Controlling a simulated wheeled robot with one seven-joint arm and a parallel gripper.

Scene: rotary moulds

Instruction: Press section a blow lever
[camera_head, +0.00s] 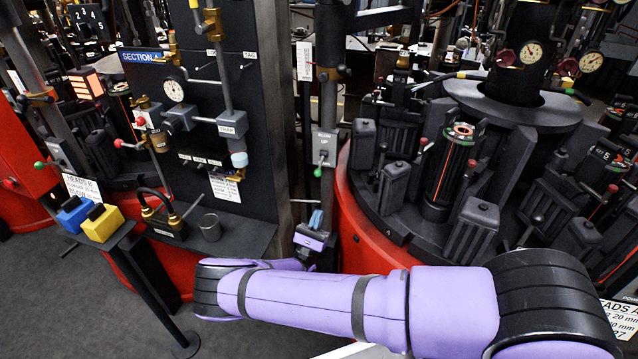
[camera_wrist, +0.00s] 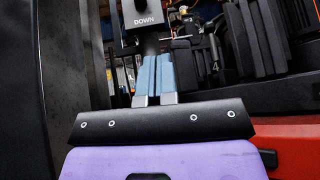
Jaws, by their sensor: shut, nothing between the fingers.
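A black panel marked SECTION A (camera_head: 140,57) stands at the left in the head view. A lever with a red ball (camera_head: 118,143) sticks out of its left side. A grey control box marked UP (camera_head: 324,146) is on a post right of the panel, with a green-ball lever (camera_head: 318,172) hanging below it. I cannot read which lever is the blow lever. My gripper (camera_head: 317,214) is shut and empty, below the green ball and apart from it. In the wrist view its blue-grey fingers (camera_wrist: 156,62) point at a box marked DOWN (camera_wrist: 146,14); no lever ball shows there.
A red round machine (camera_head: 365,240) with dark moulds stands right of my gripper. A shelf (camera_head: 240,235) with a metal cup (camera_head: 210,227) juts out below the panel. Blue (camera_head: 73,214) and yellow (camera_head: 103,224) blocks are at the far left.

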